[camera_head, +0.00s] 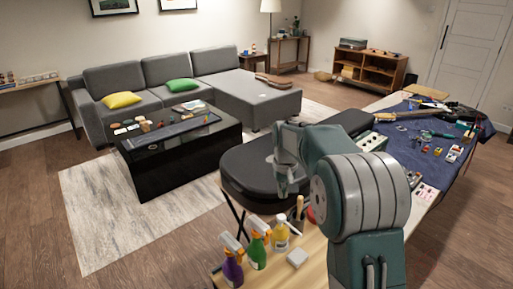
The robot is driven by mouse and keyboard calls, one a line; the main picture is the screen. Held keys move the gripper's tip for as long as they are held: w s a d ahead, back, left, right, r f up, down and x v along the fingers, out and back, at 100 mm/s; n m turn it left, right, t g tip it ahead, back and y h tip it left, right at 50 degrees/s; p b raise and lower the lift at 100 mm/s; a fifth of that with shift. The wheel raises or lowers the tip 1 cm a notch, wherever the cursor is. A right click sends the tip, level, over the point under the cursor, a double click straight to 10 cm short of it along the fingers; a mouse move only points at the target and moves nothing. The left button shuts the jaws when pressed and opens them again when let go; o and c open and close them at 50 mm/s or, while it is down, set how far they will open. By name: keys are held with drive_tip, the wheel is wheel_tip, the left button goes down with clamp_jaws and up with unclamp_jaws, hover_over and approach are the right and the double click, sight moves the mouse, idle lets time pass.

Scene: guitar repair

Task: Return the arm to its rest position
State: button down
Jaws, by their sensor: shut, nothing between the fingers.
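My arm fills the right centre of the head view, with its large grey-green joint at the front. My gripper (283,186) hangs at the far end of the arm and points down. It shows small against a black guitar case (252,172). Its fingers look closed and hold nothing visible. It is over or in front of the case; I cannot tell the gap between them. My arm hides part of the wooden table and the case.
A blue mat (402,148) with a guitar (405,115) and small parts lies at right. A black coffee table (170,178) and grey sofa (150,73) stand at left. Floor is free between.

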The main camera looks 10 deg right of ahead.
drive_tip(key=s+r+t, duration=0.3)
drive_tip(key=s+r, duration=0.9)
drive_tip(key=s, duration=0.4)
drive_tip(key=s+f+t, duration=0.2)
drive_tip(key=s, duration=1.5)
drive_tip(key=shift+m+t, duration=0.3)
drive_tip(key=shift+m, duration=0.1)
